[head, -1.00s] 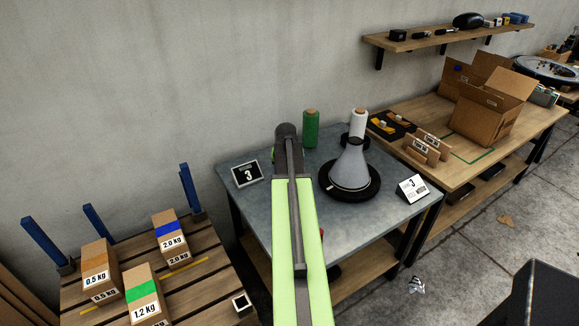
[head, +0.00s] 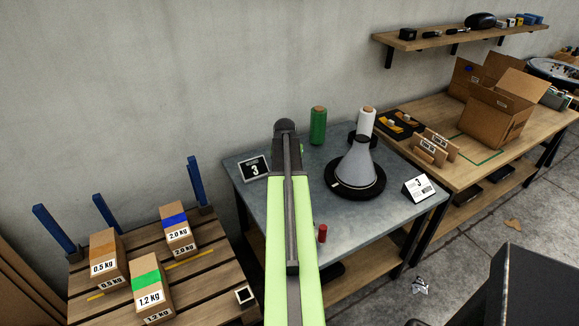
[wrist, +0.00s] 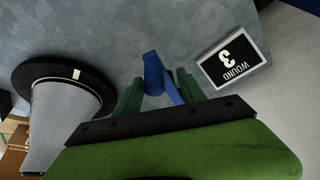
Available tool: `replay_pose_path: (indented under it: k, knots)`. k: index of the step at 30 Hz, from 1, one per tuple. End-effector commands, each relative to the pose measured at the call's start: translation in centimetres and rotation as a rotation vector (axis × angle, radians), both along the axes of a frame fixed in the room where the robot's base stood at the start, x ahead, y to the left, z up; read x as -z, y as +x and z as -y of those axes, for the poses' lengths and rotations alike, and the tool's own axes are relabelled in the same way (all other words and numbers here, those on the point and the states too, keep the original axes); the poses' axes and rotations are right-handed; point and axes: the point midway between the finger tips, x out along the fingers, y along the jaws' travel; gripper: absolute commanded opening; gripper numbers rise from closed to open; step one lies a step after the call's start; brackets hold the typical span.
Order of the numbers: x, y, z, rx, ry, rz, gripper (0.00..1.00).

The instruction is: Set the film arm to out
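A white film roll (head: 366,122) stands behind the cone. I cannot make out a separate film arm or its setting.
Weight boxes (head: 149,291) stand on a pallet at left. A wooden bench (head: 475,160) is at right.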

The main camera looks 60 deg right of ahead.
Motion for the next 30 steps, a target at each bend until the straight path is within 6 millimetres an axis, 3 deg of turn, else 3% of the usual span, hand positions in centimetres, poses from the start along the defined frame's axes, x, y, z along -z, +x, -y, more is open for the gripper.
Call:
replay_pose_path:
  k: [11,17,30]
  knots:
    - [-1.1,-0.5,-0.3,0.003,0.001,-0.004,0.47]
    - [-4.6,-1.1,-1.4,0.003,0.001,-0.004,0.47]
    - [-14.3,-2.8,-5.0,0.003,0.0,-0.002,0.47]
